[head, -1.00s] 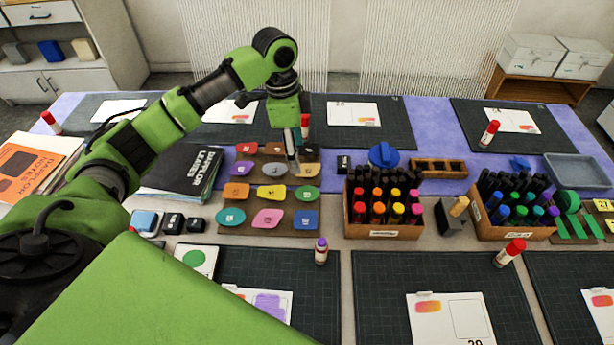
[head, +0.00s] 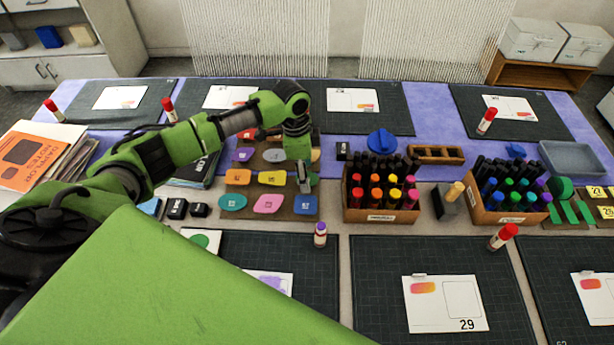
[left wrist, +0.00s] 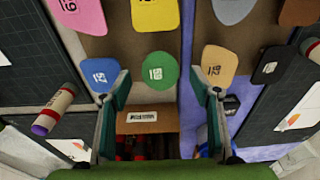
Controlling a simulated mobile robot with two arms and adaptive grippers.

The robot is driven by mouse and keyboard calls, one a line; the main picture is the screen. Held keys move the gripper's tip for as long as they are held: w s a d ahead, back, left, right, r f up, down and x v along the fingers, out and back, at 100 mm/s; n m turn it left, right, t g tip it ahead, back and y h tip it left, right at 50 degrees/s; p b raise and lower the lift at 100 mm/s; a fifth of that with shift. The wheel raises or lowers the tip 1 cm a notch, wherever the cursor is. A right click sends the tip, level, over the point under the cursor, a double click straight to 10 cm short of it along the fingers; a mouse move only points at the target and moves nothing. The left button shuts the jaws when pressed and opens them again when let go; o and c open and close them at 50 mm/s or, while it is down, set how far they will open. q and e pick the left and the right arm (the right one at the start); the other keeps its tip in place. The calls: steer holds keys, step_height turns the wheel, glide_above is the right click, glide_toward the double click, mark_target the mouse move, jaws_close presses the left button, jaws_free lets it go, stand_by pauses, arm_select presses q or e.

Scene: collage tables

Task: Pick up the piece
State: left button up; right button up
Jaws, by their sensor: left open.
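Several flat coloured pieces with numbered labels lie in rows on brown display boards. A green piece (left wrist: 158,72) lies between the two fingers of my left gripper (left wrist: 162,92) in the left wrist view. A blue piece (left wrist: 100,75) and a tan piece (left wrist: 219,66) lie on either side, close to the fingers. The blue one also shows in the head view (head: 305,205). My left gripper (head: 304,188) is open and empty, pointing down over the right end of the middle row, where it hides the green piece. I cannot tell its exact height. My right gripper is not in view.
A wooden box of capped markers (head: 381,217) stands just right of the pieces. A purple-capped glue stick (head: 320,234) stands in front. A black block (head: 342,151) and blue round object (head: 382,141) are behind. Dark mats with cards surround the boards.

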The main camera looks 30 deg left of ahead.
arm_select(q)
steer(key=shift+f, duration=0.15)
steer(key=shift+f, duration=0.25)
stand_by(0.6)
steer(key=c, duration=0.8)
